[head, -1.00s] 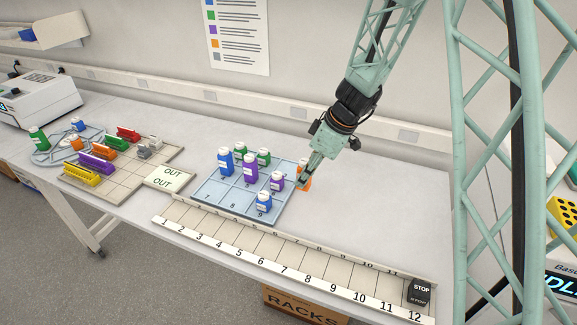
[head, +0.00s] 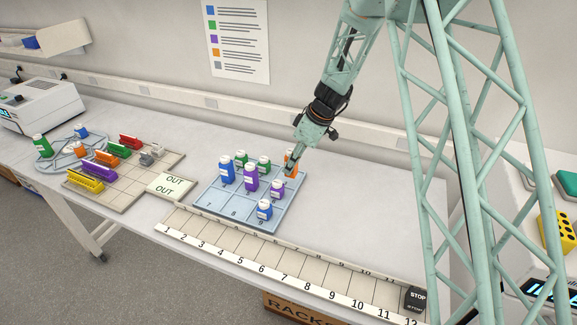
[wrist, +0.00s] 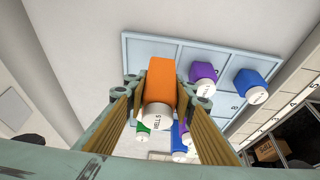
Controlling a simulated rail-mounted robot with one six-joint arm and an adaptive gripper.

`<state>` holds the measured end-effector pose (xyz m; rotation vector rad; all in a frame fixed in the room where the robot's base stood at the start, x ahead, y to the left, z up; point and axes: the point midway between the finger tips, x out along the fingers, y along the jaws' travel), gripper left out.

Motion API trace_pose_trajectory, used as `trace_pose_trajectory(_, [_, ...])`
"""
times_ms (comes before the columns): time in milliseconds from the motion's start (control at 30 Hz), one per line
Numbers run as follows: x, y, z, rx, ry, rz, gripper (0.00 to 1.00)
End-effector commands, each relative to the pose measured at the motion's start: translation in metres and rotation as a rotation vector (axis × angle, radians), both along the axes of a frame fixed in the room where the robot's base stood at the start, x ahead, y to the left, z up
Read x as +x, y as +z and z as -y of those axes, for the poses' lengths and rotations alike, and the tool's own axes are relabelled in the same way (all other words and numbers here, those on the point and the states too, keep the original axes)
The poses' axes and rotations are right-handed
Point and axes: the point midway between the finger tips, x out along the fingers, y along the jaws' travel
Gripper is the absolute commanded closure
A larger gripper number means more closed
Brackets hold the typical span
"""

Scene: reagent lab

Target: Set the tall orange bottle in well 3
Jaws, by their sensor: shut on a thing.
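The tall orange bottle (head: 292,170) with a white cap is upright at the back right corner of the blue numbered tray (head: 222,213), over the well 3 area. My gripper (head: 290,164) is shut on it. In the wrist view, the orange bottle (wrist: 161,82) sits between both fingers, its white cap towards the camera. The well's number is hidden, and I cannot tell whether the bottle's base touches the tray.
Two green bottles (head: 263,164) stand left of it in the back row. A purple bottle (head: 276,187) stands just in front. Another purple bottle (head: 250,179) and blue bottles (head: 226,170) fill other wells. Wells 7 and 8 are empty. Bare bench lies right of the tray.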

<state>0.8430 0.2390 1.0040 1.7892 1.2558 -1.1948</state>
Motion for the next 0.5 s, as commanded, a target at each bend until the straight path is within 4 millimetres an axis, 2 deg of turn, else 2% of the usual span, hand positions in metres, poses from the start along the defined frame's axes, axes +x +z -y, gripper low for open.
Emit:
trace_pose_trajectory(200, [0.022,-0.002,-0.010,0.000,0.000,-0.001,0.87])
trace_pose_trajectory(500, [0.029,-0.003,-0.012,-0.001,0.001,-0.001,0.87])
